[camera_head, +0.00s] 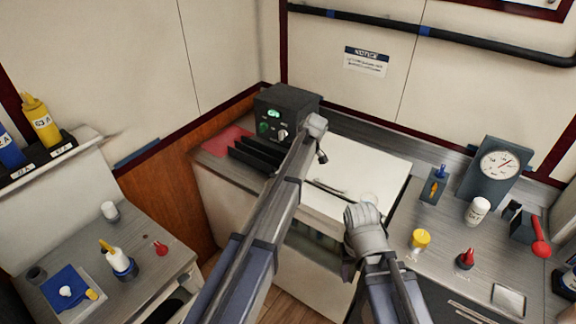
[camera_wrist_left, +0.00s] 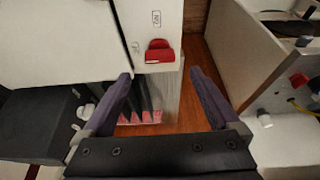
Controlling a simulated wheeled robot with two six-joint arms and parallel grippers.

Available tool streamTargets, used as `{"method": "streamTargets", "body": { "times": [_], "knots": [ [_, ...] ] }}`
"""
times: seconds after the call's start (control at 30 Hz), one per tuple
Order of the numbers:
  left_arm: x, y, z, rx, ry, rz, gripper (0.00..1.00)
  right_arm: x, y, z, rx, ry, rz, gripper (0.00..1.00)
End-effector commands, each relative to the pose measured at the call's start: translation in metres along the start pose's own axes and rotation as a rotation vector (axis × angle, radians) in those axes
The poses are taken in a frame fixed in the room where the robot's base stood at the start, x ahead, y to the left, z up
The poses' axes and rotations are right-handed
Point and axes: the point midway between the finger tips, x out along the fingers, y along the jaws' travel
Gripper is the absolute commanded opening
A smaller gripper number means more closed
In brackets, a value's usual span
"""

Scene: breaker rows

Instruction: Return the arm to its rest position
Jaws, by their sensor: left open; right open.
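My left arm (camera_head: 268,215) reaches from the bottom of the head view up over the white-topped cabinet. In the left wrist view my left gripper (camera_wrist_left: 162,85) is open, its two purple-grey fingers apart with nothing between them. Beyond them are a white panel with a red switch (camera_wrist_left: 158,51) and a row of dark bars with pink ends (camera_wrist_left: 140,117). My right arm comes up from the bottom, right of centre. Its gripper (camera_head: 365,218) is in front of the cabinet's right edge; I see nothing held, and its fingertips are hard to make out.
A dark box with a green display (camera_head: 285,112) stands at the back of the cabinet. A gauge (camera_head: 497,165), white bottle (camera_head: 478,210), yellow knob (camera_head: 420,239) and red knob (camera_head: 466,258) are on the right counter. Bottles and a blue tray (camera_head: 68,290) are at left.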

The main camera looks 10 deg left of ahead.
Motion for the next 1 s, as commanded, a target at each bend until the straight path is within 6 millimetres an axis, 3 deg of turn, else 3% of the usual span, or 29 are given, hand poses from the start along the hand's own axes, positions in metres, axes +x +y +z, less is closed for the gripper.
{"method": "streamTargets", "body": {
  "times": [0.1, 0.53, 0.63, 0.77, 1.0],
  "knots": [
    [-0.010, 0.000, -0.001, 0.000, 0.000, 0.000, 0.95, -0.010, 0.001, 0.001, 0.000, 0.000, 0.000, 0.50],
    [-0.009, 0.000, 0.000, 0.000, 0.000, 0.000, 0.95, -0.008, 0.001, 0.001, 0.000, 0.000, 0.000, 0.50],
    [-0.011, -0.008, 0.008, 0.033, -0.006, 0.001, 0.95, -0.008, 0.001, 0.001, 0.000, 0.000, 0.000, 0.50],
    [-0.022, -0.048, 0.049, 0.229, -0.045, 0.008, 0.95, -0.005, 0.001, 0.000, 0.000, 0.000, 0.000, 0.50],
    [-0.051, -0.172, 0.157, 0.889, -0.170, 0.065, 0.95, 0.001, 0.000, 0.000, 0.000, 0.000, 0.000, 0.50]
  ]
}}
